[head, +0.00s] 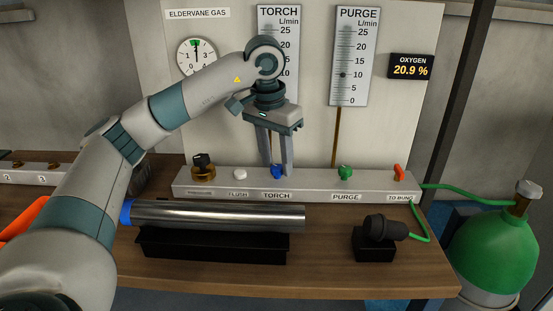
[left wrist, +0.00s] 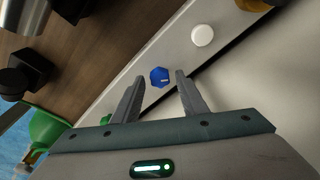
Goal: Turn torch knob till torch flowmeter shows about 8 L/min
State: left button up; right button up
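The blue torch knob (head: 277,173) sits on the grey manifold bar above the TORCH label. My left gripper (head: 278,168) points down over it from above. In the left wrist view the knob (left wrist: 160,77) shows between the spread fingertips (left wrist: 159,76), with a gap on each side. The left gripper is open and empty. The torch flowmeter (head: 279,20) is partly hidden behind my left arm. Its upper scale shows, but I cannot make out its float. My right gripper is not in view.
The purge flowmeter (head: 352,50) has its float near 10. A white flush knob (head: 240,174) and green purge knob (head: 345,172) flank the blue one. A steel tube (head: 220,214) lies in front on a black stand. A green gas cylinder (head: 490,245) stands right.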

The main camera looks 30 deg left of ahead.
pick_arm(q)
jog(key=shift+r, duration=0.1)
jog(key=shift+r+p, duration=0.7)
jog(key=shift+r, duration=0.3)
